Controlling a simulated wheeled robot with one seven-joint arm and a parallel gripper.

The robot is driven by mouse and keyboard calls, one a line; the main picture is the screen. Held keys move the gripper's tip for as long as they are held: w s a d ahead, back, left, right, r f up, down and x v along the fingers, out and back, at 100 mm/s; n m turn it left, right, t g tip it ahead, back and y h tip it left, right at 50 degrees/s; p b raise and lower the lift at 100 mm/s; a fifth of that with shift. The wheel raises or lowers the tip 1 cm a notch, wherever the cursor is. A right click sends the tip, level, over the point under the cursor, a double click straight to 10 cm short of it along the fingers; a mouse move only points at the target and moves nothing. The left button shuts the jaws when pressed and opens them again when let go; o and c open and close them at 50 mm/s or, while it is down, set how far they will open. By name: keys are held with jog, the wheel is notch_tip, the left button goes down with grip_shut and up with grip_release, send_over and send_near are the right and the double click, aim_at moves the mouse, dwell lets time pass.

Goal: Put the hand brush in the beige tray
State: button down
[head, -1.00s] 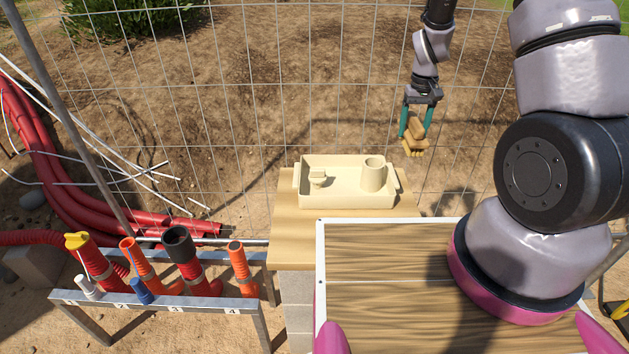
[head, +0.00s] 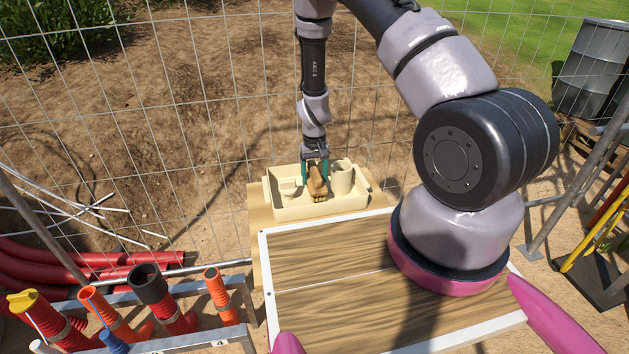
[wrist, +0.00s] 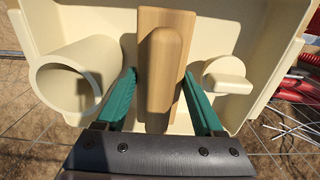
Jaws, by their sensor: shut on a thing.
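The hand brush (head: 317,184) has a wooden back and handle, and pale bristles showed on it a second ago. My gripper (head: 315,170) is shut on it, its teal fingers on either side. The brush also shows upright in the wrist view (wrist: 165,70), between the fingers (wrist: 165,95). The beige tray (head: 290,213) stands on a wooden top beyond the near table. The brush is over the tray's middle, between its cup and its small knobbed part. I cannot tell whether the brush touches the tray floor.
A beige cup (head: 341,178) stands in the tray's right side, and a small knobbed beige piece (wrist: 228,78) is on the other side. A wire fence (head: 200,100) runs behind. A rack (head: 190,335) with orange tubes stands at the left.

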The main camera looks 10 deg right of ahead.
jog(key=shift+f, duration=0.8)
jog(key=shift+f, duration=0.1)
jog(key=shift+c, duration=1.4)
grip_release()
